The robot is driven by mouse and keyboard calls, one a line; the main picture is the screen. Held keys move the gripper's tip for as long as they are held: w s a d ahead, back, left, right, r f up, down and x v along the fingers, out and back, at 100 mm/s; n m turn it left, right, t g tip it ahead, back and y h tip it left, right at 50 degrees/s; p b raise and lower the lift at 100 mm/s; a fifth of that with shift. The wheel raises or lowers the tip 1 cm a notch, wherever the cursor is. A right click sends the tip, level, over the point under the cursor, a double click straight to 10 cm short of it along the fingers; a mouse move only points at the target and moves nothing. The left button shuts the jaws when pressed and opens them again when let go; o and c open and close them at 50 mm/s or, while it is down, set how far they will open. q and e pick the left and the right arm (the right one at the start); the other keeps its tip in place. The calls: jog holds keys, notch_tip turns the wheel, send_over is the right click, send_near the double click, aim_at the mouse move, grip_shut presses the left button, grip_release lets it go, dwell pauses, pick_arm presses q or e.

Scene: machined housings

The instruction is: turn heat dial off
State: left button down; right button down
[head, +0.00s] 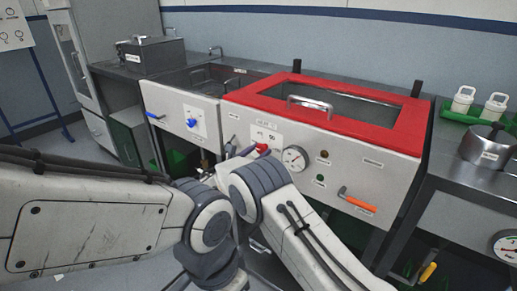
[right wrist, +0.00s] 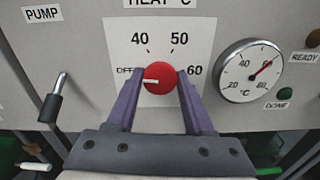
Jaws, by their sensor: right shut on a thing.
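The heat dial (right wrist: 158,80) is a round red knob with a white pointer line, on a white scale plate (right wrist: 172,30) marked OFF, 40, 50 and 60. The pointer line points left, toward the OFF mark, which is partly hidden by a finger. My right gripper (right wrist: 160,84) is shut on the dial, a purple finger on either side. In the head view the red dial (head: 262,147) shows just beyond my arm on the front panel of the red-topped bath (head: 372,135). My left gripper is not visible.
Right of the dial is a round gauge (right wrist: 251,70), its needle near 60, beside the green DONE light (right wrist: 284,93). A black-tipped pump lever (right wrist: 53,102) stands left of the dial. An orange-handled lever (head: 357,200) sticks out lower right on the panel.

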jog(key=shift+s+a+f+n, duration=0.1)
jog(key=shift+a+f+n, duration=0.15)
jog(key=shift+n, duration=0.45)
jog(key=shift+c, duration=1.4)
grip_release()
jog(key=shift+d+r, duration=0.15)
